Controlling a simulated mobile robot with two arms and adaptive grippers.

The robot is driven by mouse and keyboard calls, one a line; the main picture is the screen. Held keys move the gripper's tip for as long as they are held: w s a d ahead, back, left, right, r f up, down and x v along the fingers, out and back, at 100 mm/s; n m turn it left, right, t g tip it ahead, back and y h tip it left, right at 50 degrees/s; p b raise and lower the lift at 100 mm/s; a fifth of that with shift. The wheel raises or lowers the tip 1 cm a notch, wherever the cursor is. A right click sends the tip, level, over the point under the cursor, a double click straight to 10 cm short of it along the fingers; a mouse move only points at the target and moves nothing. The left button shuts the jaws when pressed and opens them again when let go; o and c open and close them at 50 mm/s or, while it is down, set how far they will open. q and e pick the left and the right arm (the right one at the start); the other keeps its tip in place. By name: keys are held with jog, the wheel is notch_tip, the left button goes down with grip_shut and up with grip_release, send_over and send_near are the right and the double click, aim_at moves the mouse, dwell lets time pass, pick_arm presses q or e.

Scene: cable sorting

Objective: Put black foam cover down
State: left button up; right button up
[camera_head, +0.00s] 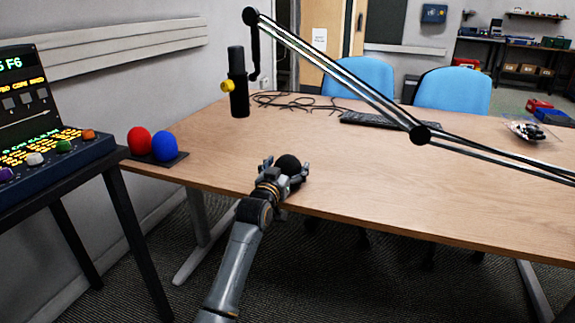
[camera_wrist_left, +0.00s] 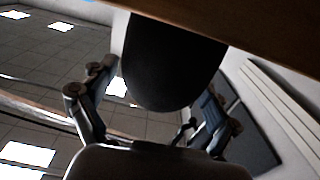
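The black foam cover (camera_head: 288,164) is at the near edge of the wooden table, between the fingers of my left gripper (camera_head: 286,168). In the left wrist view the dark, rounded foam cover (camera_wrist_left: 172,62) fills the upper middle, its far end meeting the table underside or edge. The fingers of my left gripper (camera_wrist_left: 155,98) stand spread on both sides of it, with a visible gap on the left side. Whether the right finger touches it is hard to tell. A red foam cover (camera_head: 139,140) and a blue foam cover (camera_head: 165,146) stand on a small dark base. My right gripper is not in view.
The wooden table (camera_head: 230,145) has clear room around the gripper. A microphone (camera_head: 238,82) hangs at the back left. Its boom arm (camera_head: 340,73) crosses above the table. Black cables (camera_head: 290,101) and a keyboard (camera_head: 375,119) lie at the back. A control console (camera_head: 50,150) stands left.

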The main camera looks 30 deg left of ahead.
pick_arm(q)
jog(key=shift+r, duration=0.1)
jog(key=shift+s, duration=0.15)
jog(key=shift+p+v, duration=0.35)
jog(key=shift+v, duration=0.85)
jog(key=p+v, duration=0.1)
jog(key=v, duration=0.8)
jog(key=s+d+f+m+g+h, duration=0.2)
jog(key=s+d+f+g, duration=0.35)
jog(key=f, duration=0.55)
jog(key=s+d+f+m+g+h, duration=0.1)
jog(key=s+d+f+g+h, duration=0.15)
jog(key=s+d+f, duration=0.75)
jog(key=s+d+f+m+g, duration=0.1)
jog(key=s+d+f+g, duration=0.1)
jog(key=s+f, duration=0.3)
jog(key=s+d+f+g, duration=0.2)
jog(key=s+f+g, duration=0.2)
jog(key=s, duration=0.5)
jog(key=shift+s+d+f+m+g, duration=0.2)
jog(key=shift+s+f+m+g, duration=0.15)
jog(key=shift+f, duration=0.3)
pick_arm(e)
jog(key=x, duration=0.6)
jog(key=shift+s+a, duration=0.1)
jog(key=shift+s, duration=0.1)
pick_arm(q)
jog(key=shift+p, duration=0.3)
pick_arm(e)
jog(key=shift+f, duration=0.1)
